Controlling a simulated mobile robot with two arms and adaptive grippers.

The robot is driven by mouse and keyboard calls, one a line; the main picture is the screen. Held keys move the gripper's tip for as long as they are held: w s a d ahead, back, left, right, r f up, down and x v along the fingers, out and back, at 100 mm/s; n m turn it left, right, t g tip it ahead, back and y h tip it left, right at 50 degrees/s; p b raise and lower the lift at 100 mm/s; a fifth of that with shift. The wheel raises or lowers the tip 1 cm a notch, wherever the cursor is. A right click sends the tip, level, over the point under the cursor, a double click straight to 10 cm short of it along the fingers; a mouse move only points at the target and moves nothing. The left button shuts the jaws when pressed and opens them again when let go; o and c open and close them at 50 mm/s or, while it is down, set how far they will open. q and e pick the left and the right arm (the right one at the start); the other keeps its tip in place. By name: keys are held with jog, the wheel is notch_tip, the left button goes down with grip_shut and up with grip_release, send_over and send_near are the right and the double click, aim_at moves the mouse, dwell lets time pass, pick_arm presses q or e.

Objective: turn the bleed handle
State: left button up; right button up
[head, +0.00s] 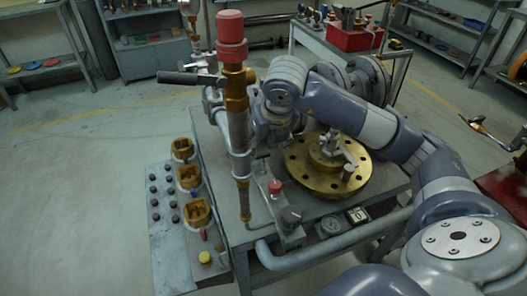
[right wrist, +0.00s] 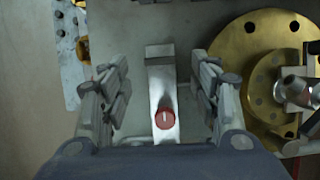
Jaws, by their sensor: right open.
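The bleed handle appears to be the flat silver bar (right wrist: 160,80) with a round red knob (right wrist: 165,119), seen from above in the right wrist view. In the head view the red knob (head: 275,187) stands low at the front of the bench, partly below my right gripper. My right gripper (head: 272,143) hangs pointing down; its fingers are partly hidden among the pipes. In the right wrist view my right gripper (right wrist: 160,75) is open, with one finger on each side of the bar and visible gaps on both sides. Height above the bar is hard to tell. My left gripper is out of view.
A tall pipe with a red cap (head: 231,35) and a dark lever (head: 190,78) stand left of my right gripper. A brass flange (head: 328,178) lies to its right. A gauge (head: 331,225) and a curved grey pipe (head: 320,247) are at the front. Floor at left is clear.

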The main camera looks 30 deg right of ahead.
jog(key=v, duration=0.5)
jog(key=shift+s+r, duration=0.1)
jog(key=shift+r, duration=0.25)
